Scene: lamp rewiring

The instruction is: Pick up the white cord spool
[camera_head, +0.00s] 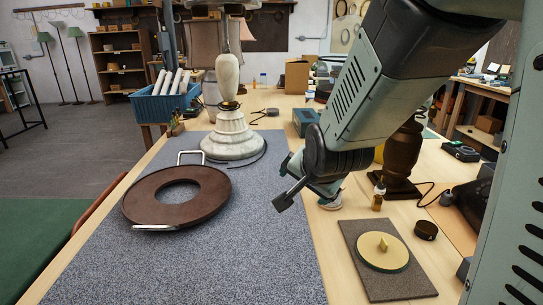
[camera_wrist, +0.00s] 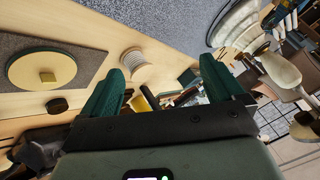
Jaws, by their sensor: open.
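The white cord spool (camera_wrist: 134,62) shows in the wrist view, just beyond the left finger and left of the middle of the gap.
A small amber bottle (camera_head: 378,196) and a round dark tin (camera_head: 426,230) stand close by on the right. A yellow disc with a knob (camera_head: 382,262) lies on a small grey mat (camera_head: 412,289). A brown ring (camera_head: 142,199) lies on the large blue-grey mat (camera_head: 240,245), near the white lamp base (camera_head: 232,143).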

